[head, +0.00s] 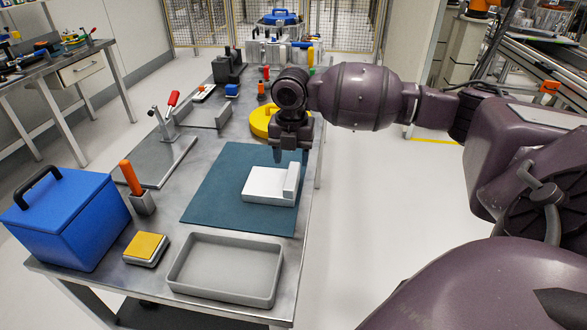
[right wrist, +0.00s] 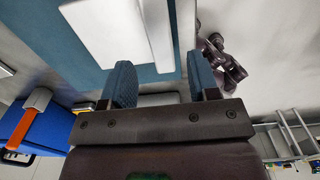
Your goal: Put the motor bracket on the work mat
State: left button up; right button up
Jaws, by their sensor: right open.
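The motor bracket (head: 268,187) is a white L-shaped piece with a flat plate and a raised wall along its right side. It lies flat on the dark teal work mat (head: 215,180). My right gripper (head: 291,156) is above the far side of the mat, just beyond the bracket's raised wall, pointing down. In the right wrist view its jaws (right wrist: 163,80) are open with nothing between them. The bracket (right wrist: 105,30) shows beyond the fingertips there, apart from them, on the mat (right wrist: 55,45). My left gripper is not in view.
A grey tray (head: 227,239), a yellow-topped block (head: 147,248) and a blue box (head: 65,225) stand at the near end of the table. A yellow disc (head: 262,122) lies beyond the mat. A toggle clamp (head: 166,122) stands left. The mat around the bracket is clear.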

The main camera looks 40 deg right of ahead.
pick_arm(q)
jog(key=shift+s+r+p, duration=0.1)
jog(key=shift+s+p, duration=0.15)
jog(key=shift+p, duration=0.15)
pick_arm(e)
jog(key=shift+r, duration=3)
jog(key=shift+s, duration=0.1)
